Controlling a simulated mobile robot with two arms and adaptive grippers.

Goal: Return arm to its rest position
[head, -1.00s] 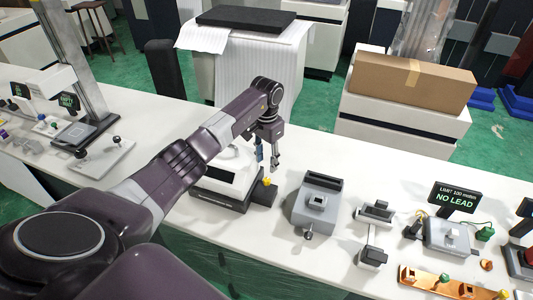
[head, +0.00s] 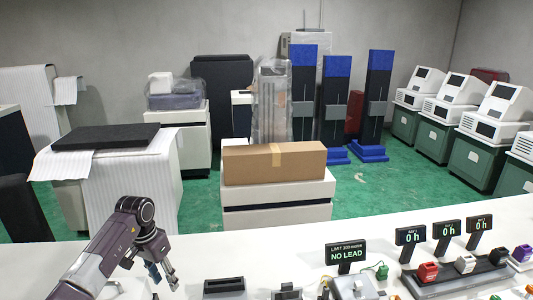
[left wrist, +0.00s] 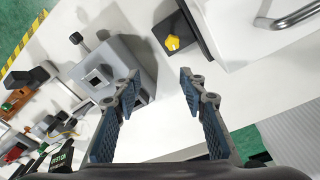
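My left arm (head: 105,250) reaches in from the lower left of the head view and extends over the white bench. My left gripper (head: 161,283) hangs at its end above the bench, near the picture's lower edge. In the left wrist view the two fingers of my left gripper (left wrist: 158,85) stand apart with nothing between them. Beyond the fingertips lie the grey device (left wrist: 110,72) and a black block with a yellow knob (left wrist: 172,43), both apart from the fingers. My right gripper is not in view.
The white bench (head: 225,252) runs across the bottom. A "NO LEAD" sign (head: 346,253) and a black rack (head: 455,282) with coloured blocks stand on its right part. Behind are a cardboard box (head: 274,163) on a white cabinet and a covered table (head: 130,190). Green floor lies between.

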